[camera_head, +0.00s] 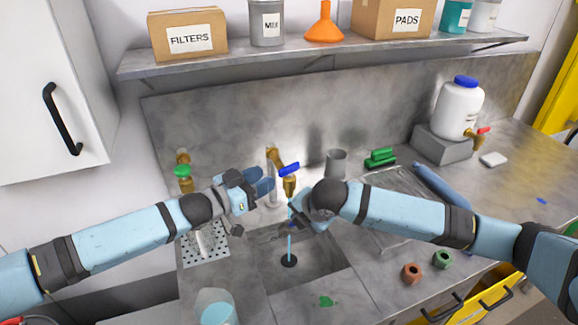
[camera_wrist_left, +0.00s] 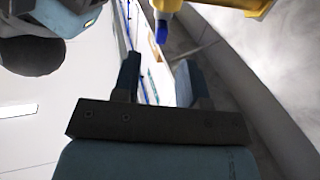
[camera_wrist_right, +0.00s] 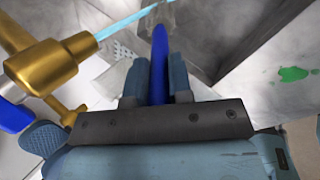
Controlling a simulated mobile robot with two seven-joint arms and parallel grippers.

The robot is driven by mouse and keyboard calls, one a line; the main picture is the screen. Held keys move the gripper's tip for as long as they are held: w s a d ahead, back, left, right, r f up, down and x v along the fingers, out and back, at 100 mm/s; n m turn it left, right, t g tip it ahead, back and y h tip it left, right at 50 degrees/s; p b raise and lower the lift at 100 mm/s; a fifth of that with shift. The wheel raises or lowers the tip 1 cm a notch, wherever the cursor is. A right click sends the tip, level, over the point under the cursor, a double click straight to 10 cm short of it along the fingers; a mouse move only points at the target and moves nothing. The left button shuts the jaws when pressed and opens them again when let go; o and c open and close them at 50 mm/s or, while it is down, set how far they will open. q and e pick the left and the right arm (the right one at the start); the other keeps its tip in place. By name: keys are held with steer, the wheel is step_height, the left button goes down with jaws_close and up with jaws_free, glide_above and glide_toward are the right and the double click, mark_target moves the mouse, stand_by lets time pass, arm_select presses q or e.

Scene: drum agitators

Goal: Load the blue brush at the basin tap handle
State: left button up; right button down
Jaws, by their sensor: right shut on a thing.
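The brass basin tap (camera_head: 290,186) with its blue handle (camera_head: 289,169) stands behind the basin (camera_head: 320,265). A pale blue stream runs from its spout to the basin floor. My right gripper (camera_head: 293,222) is in front of the tap. In the right wrist view its fingers (camera_wrist_right: 158,85) are shut on a slim blue thing, seemingly the blue brush (camera_wrist_right: 159,45); its far end is hard to make out. The tap (camera_wrist_right: 45,65) shows at the left there. My left gripper (camera_head: 264,182) is left of the blue handle, its fingers (camera_wrist_left: 160,80) apart and empty.
A green-handled tap (camera_head: 183,172) stands at the left. A grey cup (camera_head: 336,163), green blocks (camera_head: 380,157) and a white dispenser (camera_head: 458,108) stand behind. Brown and green nuts (camera_head: 411,272) lie front right. A shelf (camera_head: 330,55) hangs above. A green splat (camera_head: 326,301) marks the front counter.

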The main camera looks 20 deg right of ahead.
mark_target(289, 166)
arm_select(q)
steer(key=x, duration=0.8)
steer(key=shift+d, duration=0.3)
jaws_close()
